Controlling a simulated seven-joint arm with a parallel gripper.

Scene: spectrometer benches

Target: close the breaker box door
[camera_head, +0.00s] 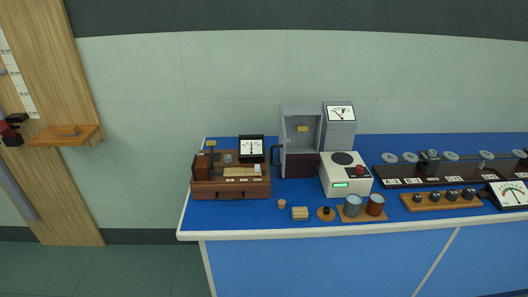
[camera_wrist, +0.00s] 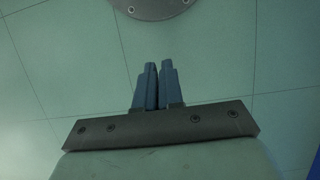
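The breaker box (camera_head: 301,130) looks to be the upright grey box on the blue bench, behind the white instrument. Its pale, recessed inside faces the camera, with a small yellow label in it, so it stands open. A dark handle (camera_head: 275,155) shows at its left side, probably on the door; the door's exact angle is hard to tell. My gripper (camera_wrist: 159,66) shows only in the wrist view. Its two blue-grey fingers are almost together with nothing between them. It is over plain green floor, away from the box.
A wooden apparatus (camera_head: 231,188) stands left of the box. A white instrument (camera_head: 345,175) and a grey meter (camera_head: 340,113) stand right of it. Two cups and small items line the bench's front. A wooden post (camera_head: 60,190) with a shelf stands far left.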

